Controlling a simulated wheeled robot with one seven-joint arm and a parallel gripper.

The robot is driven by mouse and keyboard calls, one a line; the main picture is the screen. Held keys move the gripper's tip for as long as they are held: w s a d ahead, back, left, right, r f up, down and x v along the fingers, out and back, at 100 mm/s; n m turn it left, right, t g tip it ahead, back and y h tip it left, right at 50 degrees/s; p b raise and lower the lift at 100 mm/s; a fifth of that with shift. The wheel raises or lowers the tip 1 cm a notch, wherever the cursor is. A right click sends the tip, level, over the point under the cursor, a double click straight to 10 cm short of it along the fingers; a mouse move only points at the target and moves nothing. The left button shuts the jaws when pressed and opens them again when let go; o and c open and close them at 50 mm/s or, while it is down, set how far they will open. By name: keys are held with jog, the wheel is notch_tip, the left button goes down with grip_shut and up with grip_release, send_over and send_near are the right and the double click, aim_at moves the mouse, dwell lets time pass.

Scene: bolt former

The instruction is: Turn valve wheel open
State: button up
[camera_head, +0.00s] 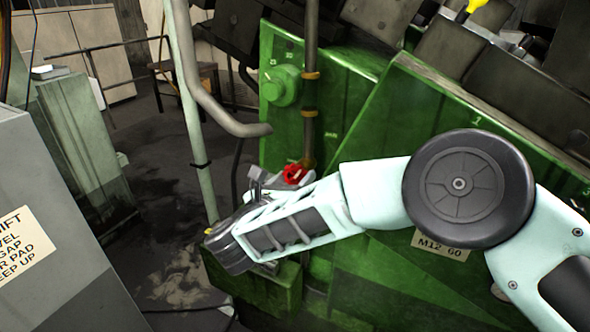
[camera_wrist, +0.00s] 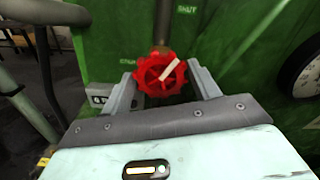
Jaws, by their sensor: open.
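The red valve wheel (camera_wrist: 160,75) is in the middle of the wrist view, on the end of a brown pipe against the green machine, with a pale bar across its face. My gripper (camera_wrist: 165,88) is open, with one grey finger on each side of the wheel. I cannot tell whether the fingers touch its rim. In the head view the wheel (camera_head: 293,173) shows as a small red piece just beyond my gripper (camera_head: 275,178), and its lower part is hidden.
The green machine (camera_head: 330,65) fills the right side, with a green round knob (camera_head: 281,86) on its panel. Pipes (camera_head: 192,110) stand left of my gripper. A grey cabinet (camera_head: 60,240) with a sign is at the front left. Open floor (camera_head: 175,220) lies between.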

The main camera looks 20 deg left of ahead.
jog(key=shift+w, duration=0.65)
jog(key=c, duration=0.7)
